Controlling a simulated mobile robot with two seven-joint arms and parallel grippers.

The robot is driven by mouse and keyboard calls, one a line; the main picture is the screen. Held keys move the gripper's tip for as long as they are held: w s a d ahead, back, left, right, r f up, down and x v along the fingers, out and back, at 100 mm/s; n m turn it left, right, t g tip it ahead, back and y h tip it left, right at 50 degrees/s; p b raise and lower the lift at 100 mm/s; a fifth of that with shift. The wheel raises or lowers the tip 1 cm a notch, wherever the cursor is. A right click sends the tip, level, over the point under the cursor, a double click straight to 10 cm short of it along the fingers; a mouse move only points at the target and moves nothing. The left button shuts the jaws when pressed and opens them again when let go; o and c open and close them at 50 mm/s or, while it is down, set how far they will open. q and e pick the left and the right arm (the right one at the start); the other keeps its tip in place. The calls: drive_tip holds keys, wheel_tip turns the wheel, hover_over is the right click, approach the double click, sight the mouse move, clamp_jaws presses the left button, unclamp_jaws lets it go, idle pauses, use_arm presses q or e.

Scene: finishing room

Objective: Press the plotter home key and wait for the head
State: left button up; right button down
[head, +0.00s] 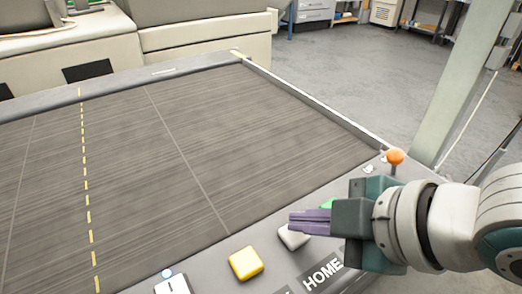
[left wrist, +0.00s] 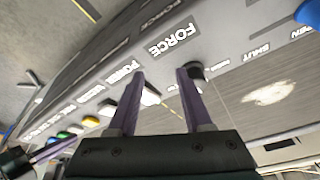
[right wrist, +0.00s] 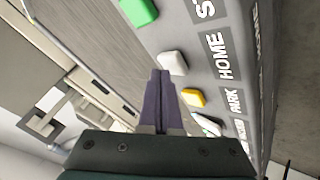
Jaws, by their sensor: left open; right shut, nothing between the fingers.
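The home key is a white key (head: 294,237) beside the HOME label on the plotter's front panel. It also shows in the right wrist view (right wrist: 173,62). My right gripper (head: 291,220) is shut and empty, its purple fingertips at the home key and hiding part of it. I cannot tell whether they touch it. In the right wrist view the fingertips (right wrist: 160,72) overlap the key's near edge. My left gripper (left wrist: 160,74) is open and empty over the panel near the FORCE label (left wrist: 171,40). I cannot make out the plotter head.
A yellow key (head: 246,263) by the PARK label and a green key (right wrist: 138,11) flank the home key. An orange knob (head: 396,157) stands at the panel's right end. The dark plotter bed (head: 190,140) is bare. A pale post (head: 460,85) rises at the right.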

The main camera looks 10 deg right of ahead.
use_arm(q)
drive_tip(key=shift+f, duration=0.3)
use_arm(e)
drive_tip(key=shift+f, duration=0.55)
idle(0.3)
use_arm(q)
drive_tip(key=shift+r, duration=0.1)
use_arm(e)
drive_tip(key=shift+r, duration=0.1)
use_arm(q)
drive_tip(key=shift+r+p, duration=0.95)
drive_tip(key=shift+r, duration=0.15)
use_arm(e)
drive_tip(key=shift+r, duration=0.9)
use_arm(q)
drive_tip(key=shift+r, duration=0.1)
use_arm(e)
drive_tip(key=shift+r, duration=0.1)
